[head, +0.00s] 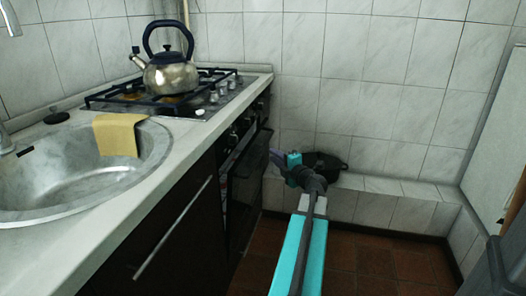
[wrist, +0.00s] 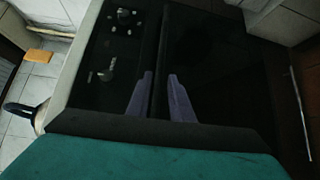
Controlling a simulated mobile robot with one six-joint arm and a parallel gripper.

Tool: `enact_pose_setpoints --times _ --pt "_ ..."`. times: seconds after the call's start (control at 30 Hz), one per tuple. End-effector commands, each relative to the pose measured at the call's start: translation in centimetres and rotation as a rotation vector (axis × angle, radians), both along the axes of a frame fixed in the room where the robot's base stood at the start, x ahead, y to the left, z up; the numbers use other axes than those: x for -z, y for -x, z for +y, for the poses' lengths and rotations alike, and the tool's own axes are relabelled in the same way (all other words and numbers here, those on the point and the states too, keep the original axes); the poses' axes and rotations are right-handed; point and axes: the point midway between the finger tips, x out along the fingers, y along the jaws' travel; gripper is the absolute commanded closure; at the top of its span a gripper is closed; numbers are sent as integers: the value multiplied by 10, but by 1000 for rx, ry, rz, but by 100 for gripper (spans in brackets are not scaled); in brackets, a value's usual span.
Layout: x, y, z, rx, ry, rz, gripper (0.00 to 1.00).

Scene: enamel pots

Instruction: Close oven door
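The black oven door (head: 245,190) stands ajar below the hob in the head view, with its top edge tipped out from the oven front. In the wrist view the dark door and oven front (wrist: 225,75) fill the middle, next to the control knobs (wrist: 107,75). My gripper (head: 275,158) is at the door's upper edge. Its two purple fingers (wrist: 160,90) are apart in the wrist view, with a long dark bar or edge (wrist: 164,40) running between them. I cannot tell whether they touch it.
A steel kettle (head: 168,72) stands on the gas hob (head: 130,97). A yellow cloth (head: 117,135) hangs over the sink (head: 70,180) rim. Brown floor (head: 380,268) is clear at right.

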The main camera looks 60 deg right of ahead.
Motion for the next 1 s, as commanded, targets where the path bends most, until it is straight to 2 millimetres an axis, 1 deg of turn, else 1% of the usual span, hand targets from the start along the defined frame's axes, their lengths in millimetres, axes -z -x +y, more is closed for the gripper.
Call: enact_pose_setpoints --times 0.03,0.1,0.6,0.8,1.0 --pt "2 -7 -4 -2 1 1 80" --pt "3 -15 -8 -3 1 1 80" --pt "6 -66 -34 -3 0 -1 80" --pt "7 -80 -41 -2 0 -1 80" --pt "6 -85 -42 -3 -1 0 80"
